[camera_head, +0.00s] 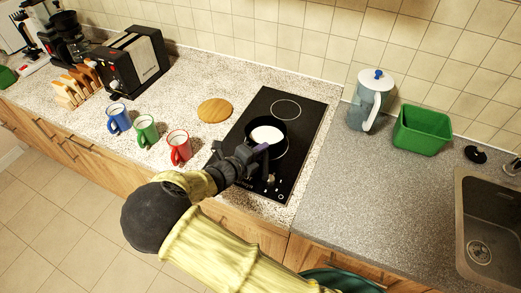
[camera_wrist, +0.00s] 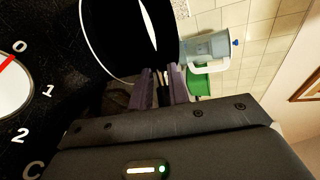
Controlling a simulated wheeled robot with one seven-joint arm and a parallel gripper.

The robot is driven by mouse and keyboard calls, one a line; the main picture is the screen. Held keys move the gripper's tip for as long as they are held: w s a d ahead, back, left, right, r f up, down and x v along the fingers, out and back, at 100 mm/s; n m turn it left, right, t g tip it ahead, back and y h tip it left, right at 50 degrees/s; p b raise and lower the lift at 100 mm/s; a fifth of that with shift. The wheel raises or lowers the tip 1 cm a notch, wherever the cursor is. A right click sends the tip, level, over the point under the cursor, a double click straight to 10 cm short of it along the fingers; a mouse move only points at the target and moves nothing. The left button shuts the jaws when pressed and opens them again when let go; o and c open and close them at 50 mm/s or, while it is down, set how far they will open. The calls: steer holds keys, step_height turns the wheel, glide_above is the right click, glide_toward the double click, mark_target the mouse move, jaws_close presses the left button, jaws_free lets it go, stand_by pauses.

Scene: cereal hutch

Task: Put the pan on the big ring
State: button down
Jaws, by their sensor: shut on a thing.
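I cannot tell whether the pan rests on the glass or is slightly raised. The back ring (camera_head: 285,110) is bare. My gripper (camera_head: 262,151) is shut on the pan's handle at the near side. In the wrist view, the purple fingers (camera_wrist: 162,86) close around the handle beside the pan (camera_wrist: 108,35); the handle is mostly hidden.
A wooden board (camera_head: 214,110) lies left of the hob. Red (camera_head: 179,147), green (camera_head: 146,131) and blue (camera_head: 118,117) mugs stand farther left. A jug (camera_head: 367,101) and green bin (camera_head: 421,129) stand right. Hob knobs (camera_wrist: 15,85) are near my wrist.

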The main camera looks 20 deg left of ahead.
steer(key=shift+r, duration=0.1)
steer(key=c, duration=1.8)
jaws_free()
steer(key=o, duration=0.5)
steer(key=shift+c, duration=0.2)
steer(key=b+v, duration=0.2)
steer(key=v, duration=1)
